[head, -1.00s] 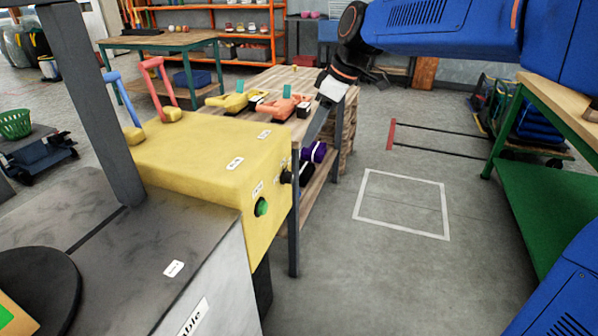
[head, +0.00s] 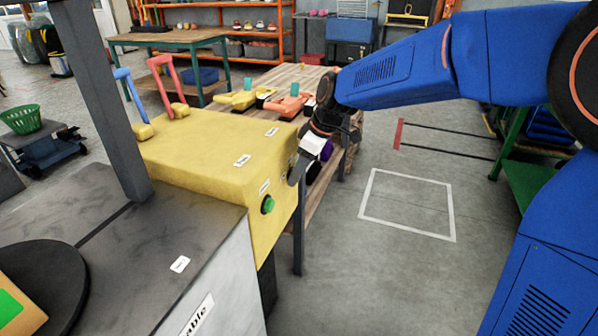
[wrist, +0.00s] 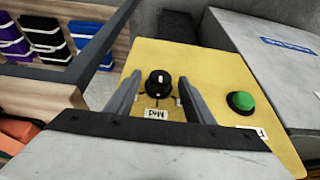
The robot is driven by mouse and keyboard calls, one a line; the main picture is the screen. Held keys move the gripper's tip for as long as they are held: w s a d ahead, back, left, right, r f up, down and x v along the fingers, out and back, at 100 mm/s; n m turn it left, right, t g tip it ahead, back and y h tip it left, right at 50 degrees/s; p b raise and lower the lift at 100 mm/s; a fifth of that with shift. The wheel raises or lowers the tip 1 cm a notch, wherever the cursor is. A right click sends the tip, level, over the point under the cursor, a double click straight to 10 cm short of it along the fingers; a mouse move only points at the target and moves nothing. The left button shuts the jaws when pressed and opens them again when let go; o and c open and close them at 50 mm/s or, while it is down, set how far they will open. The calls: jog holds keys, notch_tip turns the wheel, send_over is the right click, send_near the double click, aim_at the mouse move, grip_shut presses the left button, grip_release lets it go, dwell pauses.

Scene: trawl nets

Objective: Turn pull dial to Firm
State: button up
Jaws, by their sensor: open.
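The black pull dial (wrist: 158,84) sits on the yellow panel face (wrist: 180,60) in the wrist view. A pale pointer mark shows on its knob. A label that seems to read Med (wrist: 156,114) is beside it; small labels to its sides are partly behind my fingers. My gripper (wrist: 160,76) is open, with one finger on each side of the dial in that view. I cannot tell whether they touch it. In the head view my gripper (head: 299,165) is at the right side of the yellow box (head: 215,150), and it mostly hides the dial there.
A green button (head: 267,204) is on the box's front face, right of the dial in the wrist view (wrist: 241,101). Blue (head: 127,90) and red (head: 164,80) levers stand on the box's back edge. A wooden bench (head: 300,77) is behind. Floor by the white square (head: 408,232) is clear.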

jog(key=shift+a+f, duration=0.1)
jog(key=shift+f, duration=0.15)
jog(key=c, duration=0.9)
jog(key=shift+o, duration=0.2)
jog(key=shift+w+g, duration=0.15)
jog(key=shift+g, duration=0.15)
jog(key=shift+w+g+y, duration=0.1)
jog(key=shift+g+y, duration=0.2)
jog(key=shift+g, duration=0.2)
jog(key=g, duration=0.1)
jog(key=g+y, duration=0.1)
jog(key=m+g, duration=0.1)
jog(key=g, duration=0.1)
jog(key=shift+w+d+f+y, duration=0.15)
jog(key=shift+w+d+y, duration=0.1)
jog(key=shift+w+y, duration=0.15)
jog(key=g, duration=0.1)
jog(key=m+g+y, duration=0.1)
jog(key=g, duration=0.1)
jog(key=g+y, duration=0.1)
jog(key=shift+w+f+m+g, duration=0.15)
jog(key=shift+f+m+g, duration=0.15)
